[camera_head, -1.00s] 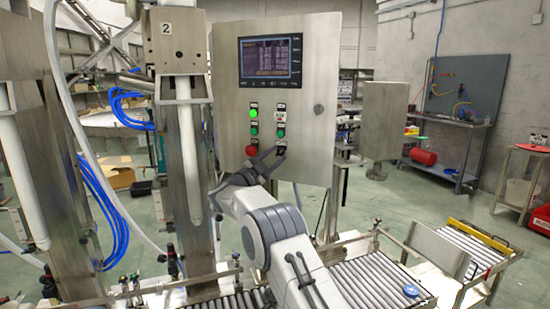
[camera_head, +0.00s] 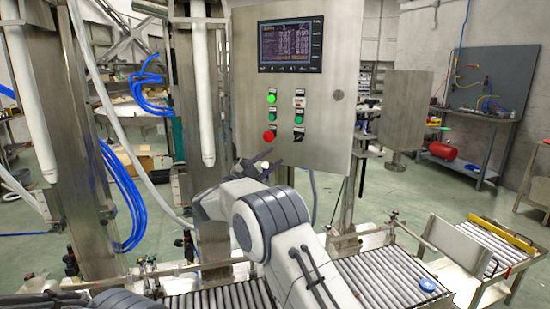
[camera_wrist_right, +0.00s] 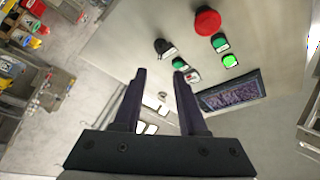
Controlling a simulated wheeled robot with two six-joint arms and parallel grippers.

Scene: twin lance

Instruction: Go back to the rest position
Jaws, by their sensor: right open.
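My right gripper (camera_head: 264,166) is open and empty in front of the lower part of the steel control panel (camera_head: 243,70), below its buttons. In the right wrist view the two dark fingers (camera_wrist_right: 160,76) stand apart and point toward the panel face (camera_wrist_right: 130,40). The panel has a lit screen (camera_head: 290,45), a red button (camera_head: 269,136), a lit green button (camera_head: 271,99) and a black selector switch (camera_head: 298,134). The fingers appear clear of the buttons. My left gripper is out of view; a dark rounded arm part shows at the bottom left.
Roller conveyors (camera_head: 385,280) run below and right of my right arm. Steel columns with white tubes (camera_head: 200,90) and blue hoses (camera_head: 125,200) stand left. A blue round object (camera_head: 427,284) lies on the rollers. A workbench (camera_head: 470,130) stands at the back right.

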